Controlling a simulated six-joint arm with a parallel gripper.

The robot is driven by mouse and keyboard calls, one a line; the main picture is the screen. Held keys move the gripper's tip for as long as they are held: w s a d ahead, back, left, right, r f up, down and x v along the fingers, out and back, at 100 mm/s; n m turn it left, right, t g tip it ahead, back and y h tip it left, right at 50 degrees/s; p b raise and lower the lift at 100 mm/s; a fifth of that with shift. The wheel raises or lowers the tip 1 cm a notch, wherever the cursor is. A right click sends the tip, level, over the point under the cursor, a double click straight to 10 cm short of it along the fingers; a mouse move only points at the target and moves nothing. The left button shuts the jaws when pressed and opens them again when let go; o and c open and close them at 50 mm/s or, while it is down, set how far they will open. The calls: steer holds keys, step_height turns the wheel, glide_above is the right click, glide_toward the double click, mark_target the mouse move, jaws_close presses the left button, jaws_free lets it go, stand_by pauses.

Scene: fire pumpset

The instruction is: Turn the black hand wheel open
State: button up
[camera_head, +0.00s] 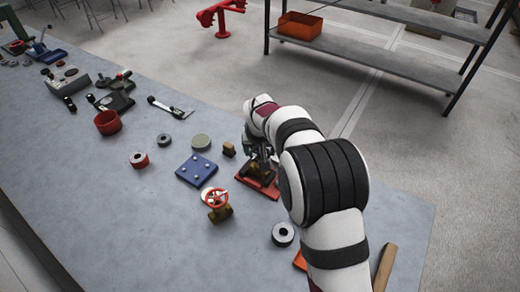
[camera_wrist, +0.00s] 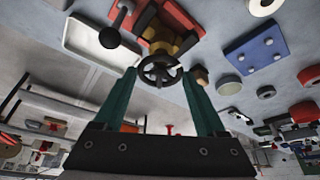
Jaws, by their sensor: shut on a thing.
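The black hand wheel (camera_wrist: 160,68) sits on a brass valve body (camera_wrist: 172,40), which is mounted on a red base plate (camera_wrist: 180,14). In the wrist view, the green fingers of my gripper (camera_wrist: 160,76) stand on either side of the wheel and are shut on its rim. In the head view, my gripper (camera_head: 257,153) is above the red base plate (camera_head: 262,186), and my arm hides most of the valve. The black wheel cannot be made out clearly there.
A red hand wheel on a brass valve (camera_head: 217,203) stands nearby at the left. A blue plate (camera_head: 196,169), a grey ring (camera_head: 283,234) and a small brown block (camera_head: 229,149) lie around. A black-knobbed lever (camera_wrist: 115,28) is close to the valve. More tools fill the bench's far left.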

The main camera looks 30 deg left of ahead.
steer(key=shift+c, duration=1.2)
steer(key=shift+d+n, duration=0.1)
steer(key=shift+n, duration=0.7)
steer(key=o, duration=1.3)
steer(key=shift+g, duration=0.3)
steer(key=v, duration=1.5)
steer(key=shift+s+d+r, duration=0.2)
steer(key=shift+d+r, duration=0.1)
steer(key=shift+d, duration=0.05)
